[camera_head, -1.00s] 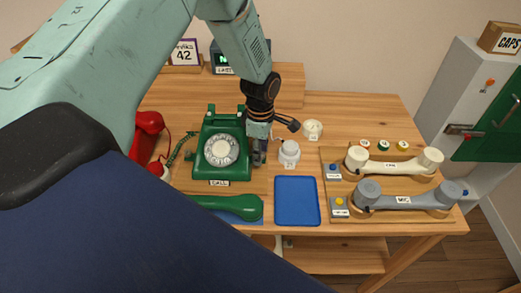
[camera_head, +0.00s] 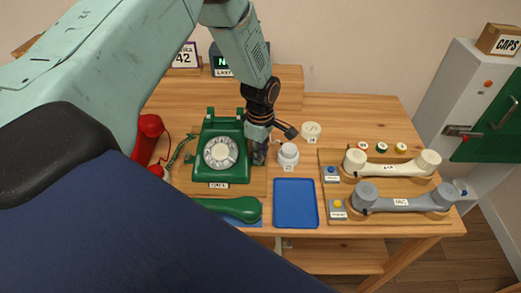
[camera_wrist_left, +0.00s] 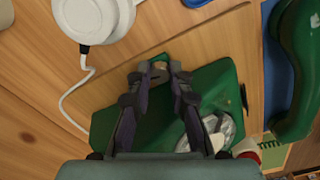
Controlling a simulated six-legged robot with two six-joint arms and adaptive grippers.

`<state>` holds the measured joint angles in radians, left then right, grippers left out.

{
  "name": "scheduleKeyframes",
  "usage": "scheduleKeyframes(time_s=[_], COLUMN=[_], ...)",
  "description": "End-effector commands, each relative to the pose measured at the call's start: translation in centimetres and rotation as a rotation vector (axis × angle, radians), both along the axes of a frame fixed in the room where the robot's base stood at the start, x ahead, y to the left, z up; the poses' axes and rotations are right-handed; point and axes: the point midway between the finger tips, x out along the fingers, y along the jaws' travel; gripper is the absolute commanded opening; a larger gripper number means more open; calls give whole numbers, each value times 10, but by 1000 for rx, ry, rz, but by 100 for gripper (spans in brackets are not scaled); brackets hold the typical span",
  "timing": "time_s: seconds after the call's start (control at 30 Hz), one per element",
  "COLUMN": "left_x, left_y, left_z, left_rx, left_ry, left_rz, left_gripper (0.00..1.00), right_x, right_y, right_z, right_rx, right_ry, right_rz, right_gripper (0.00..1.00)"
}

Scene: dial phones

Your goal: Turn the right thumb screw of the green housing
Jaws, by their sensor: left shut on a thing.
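The green housing (camera_head: 221,139) is a dial phone body with a pale dial, standing upright on the table left of centre. It also shows in the left wrist view (camera_wrist_left: 110,128), where its dial is partly hidden behind my gripper. My left gripper (camera_head: 258,155) is at the housing's right side, pointing down. In the left wrist view my left gripper's fingertips (camera_wrist_left: 158,71) are closed around a small round knob, the right thumb screw (camera_wrist_left: 158,68), at the housing's edge. The screw is mostly hidden by the fingers, and its turned angle cannot be told. My right gripper is out of view.
A white numbered jar (camera_head: 288,157) stands close right of my gripper. A blue tray (camera_head: 296,222) lies in front of it. The green handset (camera_head: 228,209) lies before the housing. A cream handset (camera_head: 392,169) and a grey handset (camera_head: 400,202) rest on a wooden board.

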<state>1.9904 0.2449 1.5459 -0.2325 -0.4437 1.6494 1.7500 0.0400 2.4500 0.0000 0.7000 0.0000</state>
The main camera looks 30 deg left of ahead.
Motion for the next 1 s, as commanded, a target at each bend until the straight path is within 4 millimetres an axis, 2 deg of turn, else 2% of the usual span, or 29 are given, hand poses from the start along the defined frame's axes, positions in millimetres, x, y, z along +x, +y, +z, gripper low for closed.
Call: scheduleKeyframes(time_s=[0.1,0.3,0.67,0.7,0.93,1.0], left_x=[0,0,1,1,0,0], left_y=[0,0,0,0,0,0], left_z=[2,1,1,1,1,1], left_rx=[0,0,0,0,0,0], left_ry=[2,0,-2,-2,-1,0], left_rz=[-102,-207,-221,-221,-220,-220], left_gripper=[0,0,0,23,43,43], right_x=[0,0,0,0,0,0], right_y=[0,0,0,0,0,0], right_z=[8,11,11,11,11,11], right_rx=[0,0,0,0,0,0], right_ry=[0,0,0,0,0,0], right_rz=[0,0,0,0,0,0], right_gripper=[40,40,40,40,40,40])
